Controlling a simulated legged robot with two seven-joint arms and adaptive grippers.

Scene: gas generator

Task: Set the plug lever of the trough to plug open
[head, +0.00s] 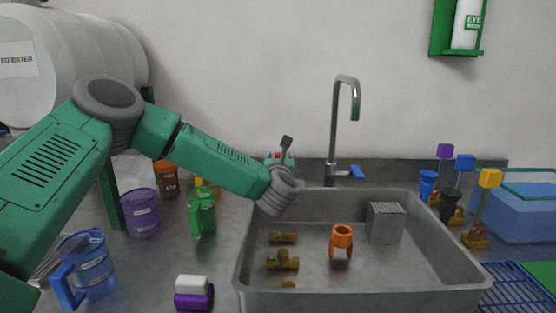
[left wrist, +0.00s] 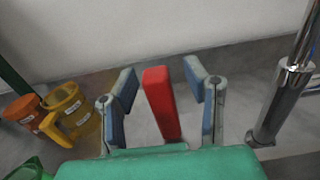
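The plug lever is a red upright bar (left wrist: 161,103) in the left wrist view. It stands between the two spread fingers of my left gripper (left wrist: 160,82), with gaps visible on both sides. In the head view my left gripper (head: 280,159) is at the back left corner of the trough, mostly hidden behind my wrist. Only a small bit of red shows there. The trough (head: 360,292) is a grey metal sink at the right of the head view. My right gripper is not in view.
A metal faucet (head: 333,135) with a blue handle stands right of my left gripper. An orange ring-like part (head: 341,238), brown fittings and a grey block (head: 385,223) lie in the trough. Purple, green and blue jugs stand on the counter to the left.

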